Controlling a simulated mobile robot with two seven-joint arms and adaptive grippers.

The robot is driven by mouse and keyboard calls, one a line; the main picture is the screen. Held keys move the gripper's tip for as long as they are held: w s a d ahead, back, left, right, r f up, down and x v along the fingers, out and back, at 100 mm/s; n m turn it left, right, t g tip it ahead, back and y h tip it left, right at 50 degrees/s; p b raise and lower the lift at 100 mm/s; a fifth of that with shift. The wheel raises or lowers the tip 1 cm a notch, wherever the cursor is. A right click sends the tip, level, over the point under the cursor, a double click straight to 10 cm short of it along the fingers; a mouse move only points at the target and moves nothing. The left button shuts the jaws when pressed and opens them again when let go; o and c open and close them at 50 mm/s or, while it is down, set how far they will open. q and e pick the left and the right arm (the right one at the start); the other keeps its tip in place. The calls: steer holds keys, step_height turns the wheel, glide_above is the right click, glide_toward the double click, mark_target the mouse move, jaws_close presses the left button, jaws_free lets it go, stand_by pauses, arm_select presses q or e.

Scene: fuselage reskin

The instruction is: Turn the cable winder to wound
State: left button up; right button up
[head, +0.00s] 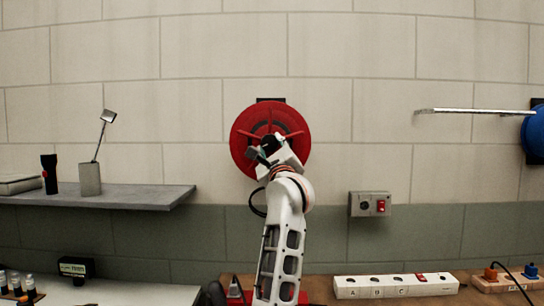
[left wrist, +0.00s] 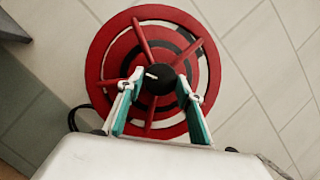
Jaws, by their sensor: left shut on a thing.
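The cable winder (head: 240,135) is a red spoked reel mounted on the wall, and it fills the middle of the left wrist view (left wrist: 108,55). A black round knob (left wrist: 158,78) with a white pointer mark sits at its centre. My left gripper (head: 268,150) is in front of the reel. In the left wrist view its two teal-padded fingers (left wrist: 160,82) are shut on the knob from both sides. The arm hides the reel's lower part in the head view. A black cable (left wrist: 74,118) curves out beside the reel. My right gripper is not in view.
A grey shelf (head: 130,197) with a flashlight (head: 49,174) and a metal cup (head: 90,179) is at left. A wall box with a red switch (head: 370,204), a power strip (head: 395,286) and a blue reel (head: 535,132) are at right. The wall around the winder is clear.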

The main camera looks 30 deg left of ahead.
arm_select(q)
steer(key=shift+n+g+y+b, duration=0.4)
steer(key=shift+n+g+b, duration=0.25)
steer(key=shift+n, duration=0.65)
steer(key=o, duration=1.1)
steer(key=shift+v, duration=3.8)
steer(key=shift+r, duration=0.1)
